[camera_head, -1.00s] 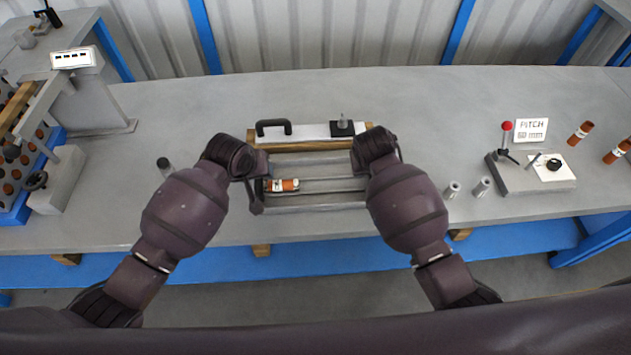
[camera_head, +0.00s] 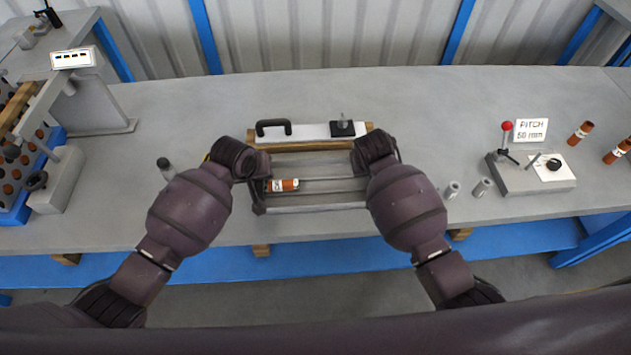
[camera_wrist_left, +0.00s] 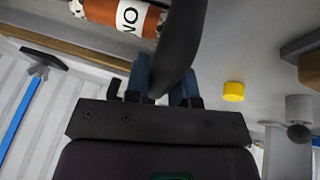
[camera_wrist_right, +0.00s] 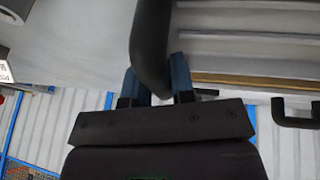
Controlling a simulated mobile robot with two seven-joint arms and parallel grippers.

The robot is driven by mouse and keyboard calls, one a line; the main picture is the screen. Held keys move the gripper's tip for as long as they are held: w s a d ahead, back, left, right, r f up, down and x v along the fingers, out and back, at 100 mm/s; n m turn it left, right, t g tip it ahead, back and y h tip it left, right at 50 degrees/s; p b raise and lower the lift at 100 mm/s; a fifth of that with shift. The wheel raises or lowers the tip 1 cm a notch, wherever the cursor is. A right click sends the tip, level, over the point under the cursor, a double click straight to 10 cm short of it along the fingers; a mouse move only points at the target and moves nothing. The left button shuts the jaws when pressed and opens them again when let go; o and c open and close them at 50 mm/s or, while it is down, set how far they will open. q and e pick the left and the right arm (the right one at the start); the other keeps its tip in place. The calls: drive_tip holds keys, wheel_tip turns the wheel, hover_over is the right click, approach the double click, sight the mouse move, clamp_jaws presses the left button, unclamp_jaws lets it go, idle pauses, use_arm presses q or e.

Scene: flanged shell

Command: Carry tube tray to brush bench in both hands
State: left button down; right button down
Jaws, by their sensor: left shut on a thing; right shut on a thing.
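The tube tray (camera_head: 310,199) is a grey open trough near the front of the bench in the head view. One orange tube with a white label (camera_head: 283,185) lies in its left end; it also shows in the left wrist view (camera_wrist_left: 125,15). My left gripper (camera_wrist_left: 165,82) is shut on the dark curved handle at the tray's left end. My right gripper (camera_wrist_right: 156,80) is shut on the like handle at the right end. My wrists hide most of both grips in the head view. I cannot tell whether the tray touches the bench.
Right behind the tray is a white-topped piece with a black handle (camera_head: 273,127) and wooden edges. A red-knobbed fixture (camera_head: 507,127) by a PITCH sign (camera_head: 531,130) stands right, with orange tubes (camera_head: 580,132) beyond. A blue rack (camera_head: 22,205) is at left. Grey bench top (camera_head: 420,100) lies clear behind.

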use_arm(q)
drive_tip(key=shift+w+r, duration=0.1)
drive_tip(key=shift+r, duration=0.05)
use_arm(e)
drive_tip(key=shift+r, duration=0.2)
